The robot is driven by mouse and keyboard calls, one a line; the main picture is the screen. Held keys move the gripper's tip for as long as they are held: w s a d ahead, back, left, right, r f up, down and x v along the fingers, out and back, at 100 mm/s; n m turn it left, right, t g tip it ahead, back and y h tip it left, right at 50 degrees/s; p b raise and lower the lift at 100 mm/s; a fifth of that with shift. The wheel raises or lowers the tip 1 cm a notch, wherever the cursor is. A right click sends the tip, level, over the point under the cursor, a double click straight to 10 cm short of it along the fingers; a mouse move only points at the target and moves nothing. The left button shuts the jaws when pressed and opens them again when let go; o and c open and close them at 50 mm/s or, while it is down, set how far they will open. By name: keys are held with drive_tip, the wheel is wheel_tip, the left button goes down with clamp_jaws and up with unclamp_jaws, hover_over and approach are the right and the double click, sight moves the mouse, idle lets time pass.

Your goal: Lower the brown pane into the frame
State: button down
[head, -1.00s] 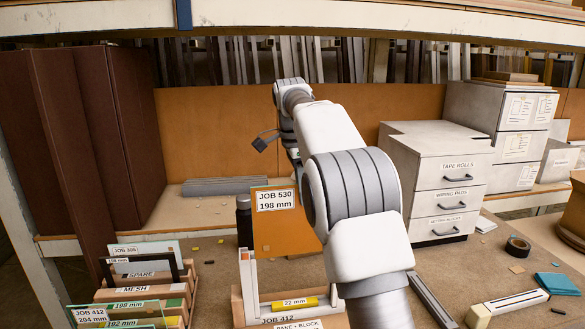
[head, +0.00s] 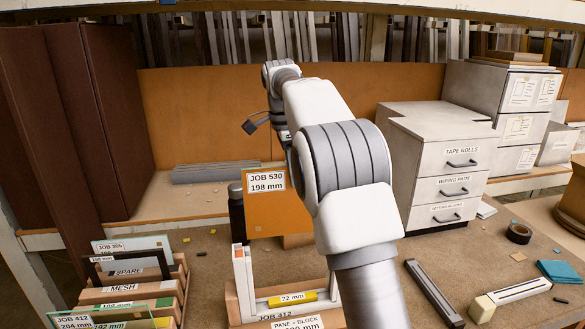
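The brown pane (head: 280,218), an orange-brown sheet with a white label "JOB 530 198 mm", is upright behind the pale frame (head: 240,285). Its lower edge shows just above the frame's left upright, and its right side is hidden by my arm. The frame has white uprights, a yellow "22 mm" block (head: 292,298) at its bottom, and a "JOB 412" label on its wooden base. My gripper's fingers are hidden behind my arm, near the pane's top edge. The pane appears to hang from it, with no other support visible and nothing seen in the frame above the block.
A rack of labelled panes (head: 130,285) stands at lower left. A dark bottle (head: 237,212) is behind the frame on the left. White drawers (head: 440,165), a black tape roll (head: 519,233) and a blue cloth (head: 560,271) lie to the right.

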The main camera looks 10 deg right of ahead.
sight(284, 200)
wheel_tip(284, 200, down, 24)
drive_tip(key=b, duration=1.4)
drive_tip(key=shift+f, duration=0.15)
drive_tip(key=c, duration=1.1)
unclamp_jaws()
drive_tip(key=shift+o, duration=0.9)
drive_tip(key=shift+f, duration=0.1)
drive_tip(key=r+p, duration=0.1)
drive_tip(key=r, duration=0.4)
drive_tip(key=a+r+p, duration=0.1)
drive_tip(key=r, duration=0.5)
drive_tip(key=a+r+p, duration=0.1)
drive_tip(key=r, duration=0.4)
drive_tip(key=shift+r, duration=0.7)
